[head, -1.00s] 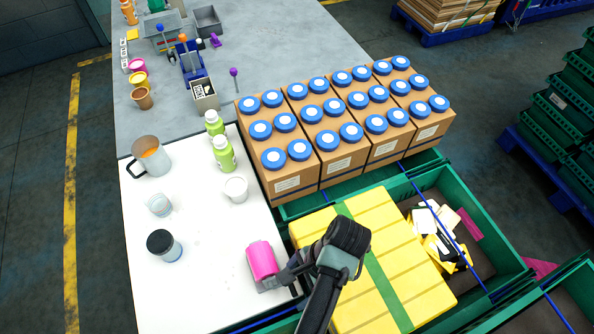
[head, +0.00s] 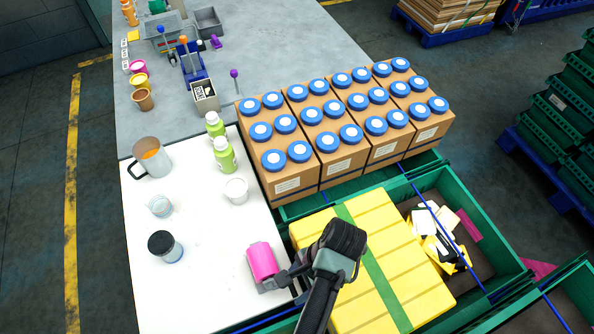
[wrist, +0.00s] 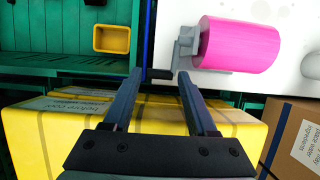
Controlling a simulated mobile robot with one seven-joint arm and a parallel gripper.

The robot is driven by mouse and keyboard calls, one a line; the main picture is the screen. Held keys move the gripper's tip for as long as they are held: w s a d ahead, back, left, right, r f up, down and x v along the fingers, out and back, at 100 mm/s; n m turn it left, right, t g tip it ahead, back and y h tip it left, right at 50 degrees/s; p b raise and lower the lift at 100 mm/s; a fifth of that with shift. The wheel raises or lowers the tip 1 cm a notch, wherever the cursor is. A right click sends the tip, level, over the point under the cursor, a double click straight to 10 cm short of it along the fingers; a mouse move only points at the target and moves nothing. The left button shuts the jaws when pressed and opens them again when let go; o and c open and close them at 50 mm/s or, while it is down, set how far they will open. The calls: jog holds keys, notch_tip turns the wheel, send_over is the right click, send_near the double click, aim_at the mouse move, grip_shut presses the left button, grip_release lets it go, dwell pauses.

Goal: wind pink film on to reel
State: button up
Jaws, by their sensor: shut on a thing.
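The pink film (head: 262,260) is wound as a thick roll on a small grey reel stand (head: 268,286) at the white table's right edge. In the wrist view the pink roll (wrist: 240,45) lies on its side, with the grey bracket (wrist: 187,48) at its left end. A short black crank handle (wrist: 160,74) sticks out from the bracket. My gripper (wrist: 159,77) has its two fingers on either side of this handle and is shut on it. In the head view my gripper (head: 291,281) reaches the stand from the right; the handle is hidden there.
A yellow strapped stack (head: 395,258) in a green crate lies beneath my arm. Brown boxes with blue lids (head: 296,184) stand behind. A dark-lidded jar (head: 162,245), a white cup (head: 236,190) and green bottles (head: 224,156) stand on the white table (head: 205,285).

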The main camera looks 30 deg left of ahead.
jog(key=r+t+p, duration=0.1)
jog(key=p, duration=0.1)
jog(key=t+h+p, duration=0.1)
jog(key=p, duration=0.1)
jog(key=shift+s+r+h, duration=0.25)
jog(key=shift+r+h, duration=0.05)
jog(key=shift+r, duration=0.1)
jog(key=shift+s+a+r+t+h+p, duration=0.1)
jog(key=shift+a+r+t+h+p, duration=0.1)
jog(key=shift+t+h+p, duration=0.35)
jog(key=shift+s+a+r+t+h+p, duration=0.1)
jog(key=shift+r+t+h+p, duration=0.1)
jog(key=shift+t+h+p, duration=0.3)
jog(key=shift+s+a+r+t+h+b, duration=0.25)
jog(key=shift+t+h+b, duration=0.15)
jog(key=shift+t+h, duration=0.35)
jog(key=shift+s+a+r+t+h+b, duration=0.15)
jog(key=shift+s+a+t+h+b, duration=0.2)
jog(key=shift+t, duration=0.6)
jog(key=shift+s+a+r+t+h+b, duration=0.1)
jog(key=shift+s+r+t+h+b, duration=0.1)
jog(key=shift+t+h+b, duration=0.4)
jog(key=shift+r+t, duration=0.1)
jog(key=shift+t, duration=0.25)
jog(key=o, duration=1.4)
jog(key=shift+c, duration=0.2)
jog(key=shift+s, duration=0.1)
